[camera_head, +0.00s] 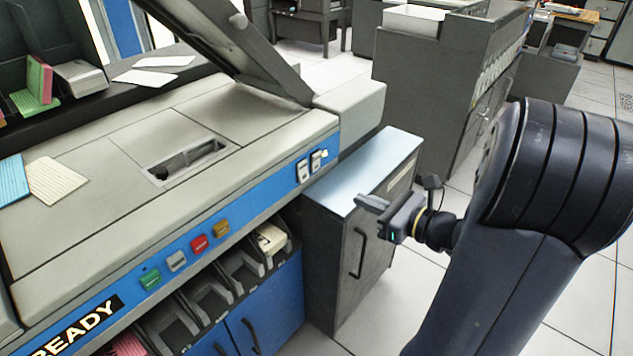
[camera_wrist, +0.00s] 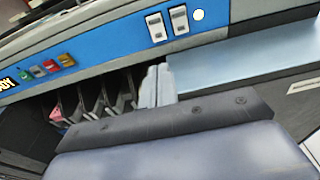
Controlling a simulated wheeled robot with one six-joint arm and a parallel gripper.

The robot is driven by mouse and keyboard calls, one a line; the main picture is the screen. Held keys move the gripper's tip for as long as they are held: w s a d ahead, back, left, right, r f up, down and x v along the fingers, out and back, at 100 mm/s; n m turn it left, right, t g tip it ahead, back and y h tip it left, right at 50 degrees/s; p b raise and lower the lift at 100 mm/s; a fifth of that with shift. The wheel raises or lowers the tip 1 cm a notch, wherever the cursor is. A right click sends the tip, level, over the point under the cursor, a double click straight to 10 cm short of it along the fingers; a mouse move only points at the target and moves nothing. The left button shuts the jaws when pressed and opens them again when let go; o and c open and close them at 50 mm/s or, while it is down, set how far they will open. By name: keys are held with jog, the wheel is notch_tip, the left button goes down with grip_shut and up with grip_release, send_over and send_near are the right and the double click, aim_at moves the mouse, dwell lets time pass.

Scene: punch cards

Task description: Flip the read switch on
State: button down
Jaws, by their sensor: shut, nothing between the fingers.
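Two white rocker switches sit side by side on the blue front panel of the card machine, the left switch (camera_head: 303,170) and the right switch (camera_head: 316,161). They also show in the wrist view, the left one (camera_wrist: 156,27) and the right one (camera_wrist: 180,20), with a round white light (camera_wrist: 198,15) to their right. I cannot read any label that tells which is the read switch. My gripper (camera_head: 367,203) is shut and empty, to the right of and below the switches, apart from them. In the wrist view its fingertips (camera_wrist: 157,82) point up toward the panel below the switches.
Green, grey, red and yellow buttons (camera_head: 199,243) line the panel to the left, above open card pockets (camera_head: 208,297). A grey cabinet (camera_head: 340,255) with a pale top stands beside the machine, close to my gripper. The raised lid (camera_head: 235,50) stands behind the switches.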

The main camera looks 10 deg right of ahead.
aim_at(306, 178)
jog(key=b+x, duration=0.2)
jog(key=x, duration=1.2)
